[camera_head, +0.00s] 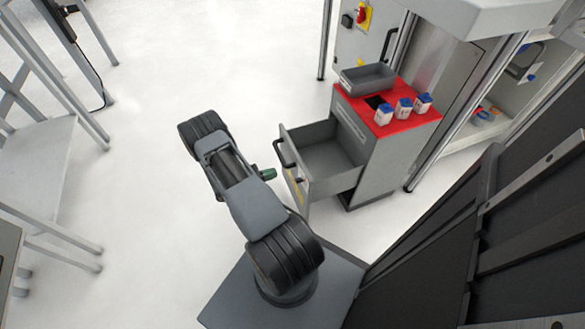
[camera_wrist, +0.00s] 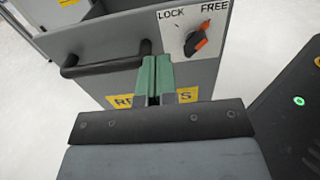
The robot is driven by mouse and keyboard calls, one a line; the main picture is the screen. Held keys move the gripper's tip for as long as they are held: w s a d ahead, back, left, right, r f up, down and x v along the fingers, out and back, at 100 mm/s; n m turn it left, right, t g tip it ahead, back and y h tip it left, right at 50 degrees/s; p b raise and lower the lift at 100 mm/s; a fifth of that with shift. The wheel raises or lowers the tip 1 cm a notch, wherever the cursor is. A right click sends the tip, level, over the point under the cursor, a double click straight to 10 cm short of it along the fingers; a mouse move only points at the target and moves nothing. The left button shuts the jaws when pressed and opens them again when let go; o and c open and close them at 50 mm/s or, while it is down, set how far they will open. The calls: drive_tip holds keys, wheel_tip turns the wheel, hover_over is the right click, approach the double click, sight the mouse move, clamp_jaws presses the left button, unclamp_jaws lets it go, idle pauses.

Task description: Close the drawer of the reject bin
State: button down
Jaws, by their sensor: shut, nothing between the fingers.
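The grey reject bin (camera_head: 387,158) has a red top, and its drawer (camera_head: 328,157) is pulled out, with no object visible inside. The drawer front (camera_wrist: 110,84) faces my gripper. It carries a black bar handle (camera_wrist: 100,66), a yellow label partly hidden by my fingers, and a black knob with orange (camera_wrist: 197,42) under the words LOCK and FREE. The orange tip points up towards FREE. My gripper (camera_wrist: 154,66) has green fingers, shut and empty, by the right end of the handle. In the head view my gripper (camera_head: 268,174) is just left of the drawer front; contact cannot be told.
A grey tray (camera_head: 367,79) and several small white, blue-topped containers (camera_head: 403,107) stand on the bin top beside a dark opening. A metal post (camera_head: 411,180) stands right of the bin. Grey tables (camera_head: 40,160) are at the left. The floor between is clear.

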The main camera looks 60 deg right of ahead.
sight(299, 165)
drive_tip(key=b+x, duration=0.1)
drive_tip(key=x, duration=0.7)
drive_tip(key=shift+s+d+b, duration=0.15)
drive_tip(key=shift+d+b, duration=0.05)
drive_tip(key=shift+b, duration=0.1)
